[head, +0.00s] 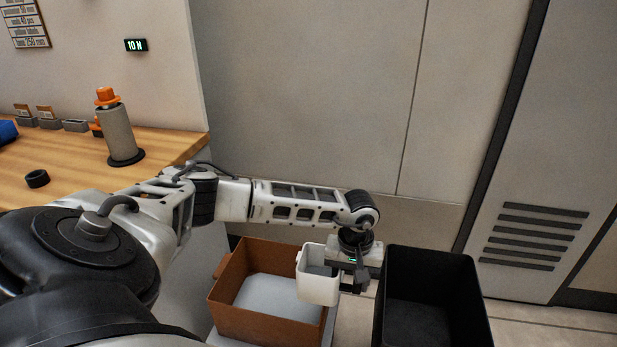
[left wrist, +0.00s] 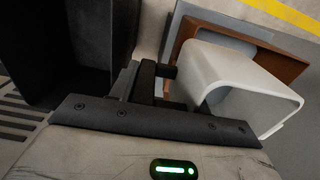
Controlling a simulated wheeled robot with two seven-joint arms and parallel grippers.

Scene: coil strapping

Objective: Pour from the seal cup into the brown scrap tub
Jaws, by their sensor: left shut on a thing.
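The seal cup (head: 318,289) is a white, square-sided cup. My left gripper (head: 348,282) is shut on its right side and holds it above the right edge of the brown scrap tub (head: 228,318). In the head view the cup looks about upright, its mouth up; I cannot make out any contents. The tub stands open, with a pale grey surface inside. The left wrist view shows the cup (left wrist: 225,75) beside the gripper fingers (left wrist: 160,80), with part of the brown tub (left wrist: 190,28) behind it. My right gripper is not in view.
A black open bin (head: 435,262) stands just right of the gripper. A cabinet wall is behind.

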